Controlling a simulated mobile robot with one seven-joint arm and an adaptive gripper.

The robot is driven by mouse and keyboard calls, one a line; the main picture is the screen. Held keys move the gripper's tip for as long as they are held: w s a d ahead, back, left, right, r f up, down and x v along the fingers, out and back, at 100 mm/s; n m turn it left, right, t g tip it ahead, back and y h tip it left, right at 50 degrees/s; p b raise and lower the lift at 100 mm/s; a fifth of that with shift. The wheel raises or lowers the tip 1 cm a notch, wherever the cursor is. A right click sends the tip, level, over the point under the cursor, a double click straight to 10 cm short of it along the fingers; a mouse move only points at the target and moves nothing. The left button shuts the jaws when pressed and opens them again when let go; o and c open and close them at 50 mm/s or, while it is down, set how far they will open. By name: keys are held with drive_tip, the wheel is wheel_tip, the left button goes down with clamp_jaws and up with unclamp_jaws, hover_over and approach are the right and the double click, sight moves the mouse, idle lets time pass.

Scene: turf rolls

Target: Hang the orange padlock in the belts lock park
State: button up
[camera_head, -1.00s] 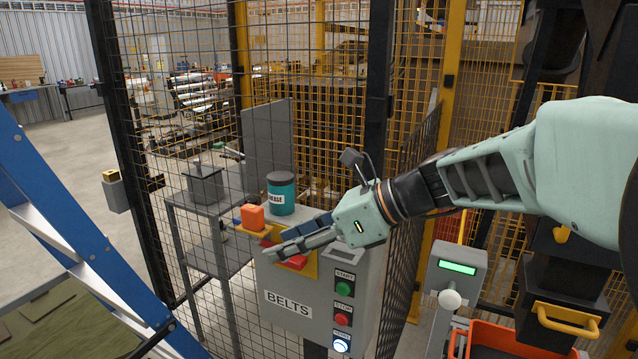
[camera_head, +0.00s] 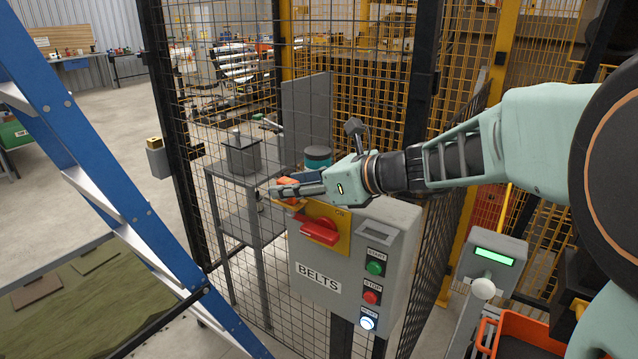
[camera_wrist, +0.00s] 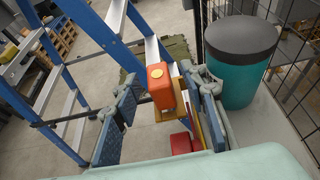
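The orange padlock (camera_wrist: 160,90) stands upright on a small tan ledge (camera_wrist: 172,114) in the wrist view, with a round yellow mark on top. My gripper (camera_wrist: 161,80) is open, one finger on each side of the padlock; the left gap is wider. Contact with the right finger cannot be told. In the head view, my gripper (camera_head: 277,190) covers most of the padlock (camera_head: 288,181). The grey BELTS box (camera_head: 318,284) carries a yellow plate (camera_head: 341,243) with a red handle (camera_head: 320,232). Any lock hole is hidden.
A dark-lidded teal canister (camera_wrist: 242,80) stands close to my gripper's right finger in the wrist view. Mesh fencing (camera_head: 232,110) rises behind the box. A blue ladder (camera_head: 105,170) stands at left. Start, stop and reset buttons (camera_head: 372,290) are on the box front.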

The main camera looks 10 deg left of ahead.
drive_tip(key=shift+w+a+f, duration=0.25)
drive_tip(key=shift+a, duration=0.4)
drive_tip(key=shift+c, duration=0.6)
clamp_jaws()
